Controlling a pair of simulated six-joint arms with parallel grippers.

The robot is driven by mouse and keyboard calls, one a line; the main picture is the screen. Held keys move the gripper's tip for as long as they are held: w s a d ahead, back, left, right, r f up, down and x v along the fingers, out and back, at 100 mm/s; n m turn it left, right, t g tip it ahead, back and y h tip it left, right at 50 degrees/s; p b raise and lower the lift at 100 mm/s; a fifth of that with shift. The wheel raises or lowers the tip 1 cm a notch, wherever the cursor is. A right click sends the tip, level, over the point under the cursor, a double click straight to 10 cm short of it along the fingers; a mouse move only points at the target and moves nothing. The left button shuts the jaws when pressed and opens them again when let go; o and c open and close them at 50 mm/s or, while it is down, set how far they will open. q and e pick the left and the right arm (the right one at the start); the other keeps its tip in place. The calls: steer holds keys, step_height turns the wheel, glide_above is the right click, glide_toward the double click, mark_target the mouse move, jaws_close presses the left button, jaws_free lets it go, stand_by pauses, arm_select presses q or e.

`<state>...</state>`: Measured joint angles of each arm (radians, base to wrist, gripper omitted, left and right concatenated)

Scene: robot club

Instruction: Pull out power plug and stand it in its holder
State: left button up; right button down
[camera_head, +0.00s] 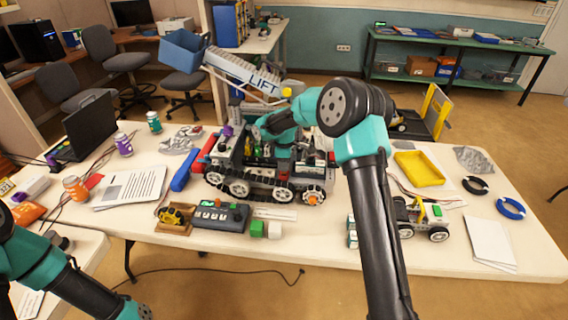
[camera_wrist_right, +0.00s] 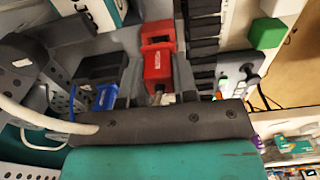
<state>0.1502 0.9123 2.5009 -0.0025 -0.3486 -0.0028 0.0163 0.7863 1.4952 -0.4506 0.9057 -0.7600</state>
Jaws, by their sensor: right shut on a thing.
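The tracked robot vehicle (camera_head: 262,190) with a "LIFT" arm stands mid-table. My right gripper (camera_head: 262,133) reaches down into its body from the right. In the right wrist view, my right gripper (camera_wrist_right: 158,82) is shut on a red plug (camera_wrist_right: 158,67), one finger on each side. A second red connector part (camera_wrist_right: 158,34) lies in line with the plug; I cannot tell whether they are joined. A blue plug (camera_wrist_right: 105,98) sits beside the left finger. I cannot identify the holder for certain.
A small wheeled robot (camera_head: 436,226), a yellow tray (camera_head: 419,168) and cable rings lie at right. Papers (camera_head: 130,188) lie at left.

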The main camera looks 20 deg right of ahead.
steer(key=shift+f, duration=0.75)
stand_by(1.3)
steer(key=c, duration=0.8)
jaws_free()
steer(key=shift+r, duration=0.1)
steer(key=shift+r, duration=3.4)
